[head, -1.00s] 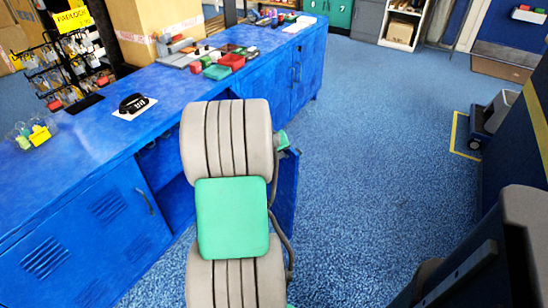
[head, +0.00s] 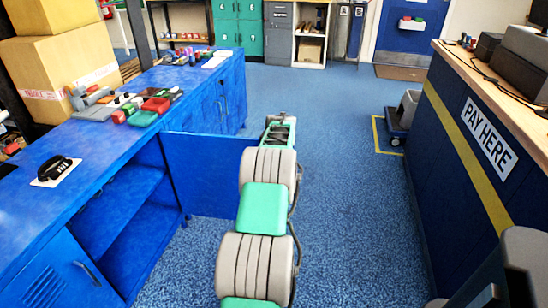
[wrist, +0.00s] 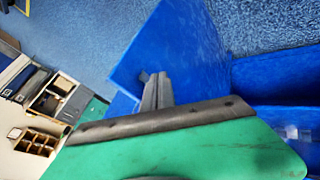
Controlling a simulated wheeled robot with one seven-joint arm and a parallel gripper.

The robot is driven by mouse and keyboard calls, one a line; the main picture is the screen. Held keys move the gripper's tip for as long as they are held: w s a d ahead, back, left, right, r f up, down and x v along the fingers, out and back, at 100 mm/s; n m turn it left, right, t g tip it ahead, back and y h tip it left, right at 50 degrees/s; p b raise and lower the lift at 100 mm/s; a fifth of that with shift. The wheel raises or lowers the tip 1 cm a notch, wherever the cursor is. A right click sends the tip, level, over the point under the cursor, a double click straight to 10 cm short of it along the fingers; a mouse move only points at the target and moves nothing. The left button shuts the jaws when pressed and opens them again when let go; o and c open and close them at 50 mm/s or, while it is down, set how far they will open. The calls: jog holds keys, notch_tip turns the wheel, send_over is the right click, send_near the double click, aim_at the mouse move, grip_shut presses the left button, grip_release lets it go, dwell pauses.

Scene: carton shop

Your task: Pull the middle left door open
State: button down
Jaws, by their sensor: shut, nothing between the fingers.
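The middle left door (head: 208,172) is a flat blue panel on the front of the long blue counter. In the head view it stands swung out, roughly square to the counter front. The shelved compartment (head: 125,205) beside it is exposed. My gripper (wrist: 157,90) is shut and empty in the wrist view, its fingers close to the blue door panel (wrist: 180,45). I cannot tell whether they touch it. In the head view my arm reaches past the door's free edge and hides the fingertips.
A vented door (head: 55,275) at the near left is closed, as are the counter's far doors (head: 222,108). The pay desk (head: 460,130) stands on the right, with a low trolley (head: 400,118) beyond it. Blue floor (head: 345,190) is clear between counter and desk.

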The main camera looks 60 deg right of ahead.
jog(key=shift+w+d, duration=0.1)
jog(key=shift+d, duration=0.25)
jog(key=s+a+f+v, duration=0.1)
jog(key=s+f+v, duration=0.1)
jog(key=v, duration=1)
jog(key=w+a+r+y+p, duration=0.1)
jog(key=w+a+r+p, duration=0.4)
jog(key=a, duration=0.6)
jog(key=w+a+r+y+p, duration=0.15)
jog(key=w+a+r, duration=0.4)
jog(key=a, duration=0.55)
jog(key=w+a+r+y+p, duration=0.1)
jog(key=w+a+r+p, duration=0.45)
jog(key=a, duration=0.65)
jog(key=s+a+r+n+y+p, duration=0.1)
jog(key=s+a+r+p, duration=0.2)
jog(key=a, duration=0.7)
jog(key=s+a+r+y+p, duration=0.1)
jog(key=s+a+r+p, duration=0.2)
jog(key=a, duration=0.7)
jog(key=s+a+g+p, duration=0.1)
jog(key=s+a+p, duration=0.2)
jog(key=s+a, duration=0.5)
jog(key=shift+a+r+g, duration=0.15)
jog(key=shift+a+g, duration=0.15)
jog(key=shift+a, duration=0.05)
